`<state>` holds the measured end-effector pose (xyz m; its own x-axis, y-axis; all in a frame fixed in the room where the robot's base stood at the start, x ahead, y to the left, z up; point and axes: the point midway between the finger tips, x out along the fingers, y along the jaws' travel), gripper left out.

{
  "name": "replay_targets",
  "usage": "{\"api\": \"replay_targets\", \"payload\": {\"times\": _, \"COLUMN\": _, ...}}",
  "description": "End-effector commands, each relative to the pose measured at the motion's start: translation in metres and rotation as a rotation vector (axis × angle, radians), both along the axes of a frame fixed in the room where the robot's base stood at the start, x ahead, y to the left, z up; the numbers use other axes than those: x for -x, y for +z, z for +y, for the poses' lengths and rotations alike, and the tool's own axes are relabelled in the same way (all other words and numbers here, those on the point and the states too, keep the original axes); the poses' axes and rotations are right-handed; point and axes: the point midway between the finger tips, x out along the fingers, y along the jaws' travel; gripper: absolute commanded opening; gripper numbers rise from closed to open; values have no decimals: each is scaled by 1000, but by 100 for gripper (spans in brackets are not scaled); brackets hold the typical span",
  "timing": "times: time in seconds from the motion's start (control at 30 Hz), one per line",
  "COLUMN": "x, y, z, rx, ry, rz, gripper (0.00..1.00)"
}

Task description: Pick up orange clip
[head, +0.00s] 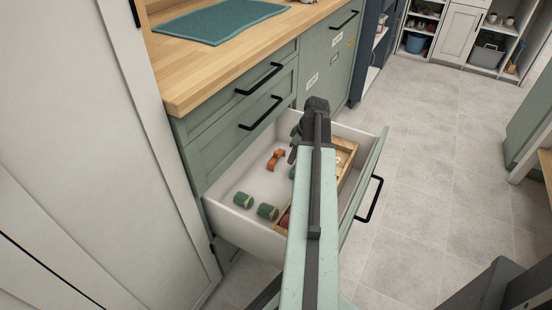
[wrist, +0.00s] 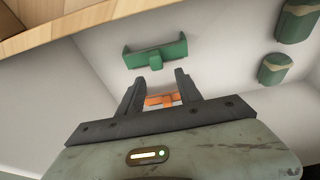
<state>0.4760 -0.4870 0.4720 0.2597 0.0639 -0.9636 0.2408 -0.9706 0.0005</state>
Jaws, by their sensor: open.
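The orange clip (head: 276,159) lies on the white floor of the open drawer, towards its back. In the wrist view the orange clip (wrist: 161,100) shows in the gap between my fingers, partly hidden by the gripper body. My gripper (wrist: 158,77) is open, with nothing gripped. In the head view my gripper (head: 295,142) is over the drawer, just right of the orange clip. I cannot tell its exact height above the clip.
A green clip (wrist: 155,55) lies just beyond my fingertips. Two green rolled items (head: 243,200) (head: 267,211) lie near the drawer's left end. A wooden tray (head: 348,148) fills the drawer's right side. White drawer walls (head: 238,228) surround them.

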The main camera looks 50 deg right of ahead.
Motion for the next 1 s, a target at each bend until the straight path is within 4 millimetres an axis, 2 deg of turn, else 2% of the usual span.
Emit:
{"api": "replay_targets", "payload": {"times": 0.07, "x": -12, "y": 0, "z": 2, "rx": 0, "ry": 1, "rz": 0, "gripper": 42}}
{"api": "replay_targets", "payload": {"times": 0.23, "x": -16, "y": 0, "z": 4, "rx": 0, "ry": 0, "rz": 0, "gripper": 42}}
{"api": "replay_targets", "payload": {"times": 0.33, "x": -26, "y": 0, "z": 6, "rx": -1, "ry": 1, "rz": 0, "gripper": 42}}
{"api": "replay_targets", "payload": {"times": 0.57, "x": -72, "y": 0, "z": 17, "rx": -1, "ry": 3, "rz": 0, "gripper": 42}}
{"api": "replay_targets", "payload": {"times": 0.6, "x": -76, "y": -6, "z": 19, "rx": -1, "ry": 1, "rz": 0, "gripper": 42}}
{"api": "replay_targets", "payload": {"times": 0.67, "x": -75, "y": -15, "z": 19, "rx": -1, "ry": 0, "rz": 0, "gripper": 42}}
{"api": "replay_targets", "payload": {"times": 0.87, "x": -75, "y": -12, "z": 19, "rx": -1, "ry": 0, "rz": 0, "gripper": 42}}
{"api": "replay_targets", "payload": {"times": 0.9, "x": -75, "y": -12, "z": 19, "rx": -1, "ry": 0, "rz": 0, "gripper": 36}}
{"api": "replay_targets", "payload": {"times": 1.0, "x": -75, "y": -12, "z": 19, "rx": -1, "ry": 0, "rz": 0, "gripper": 8}}
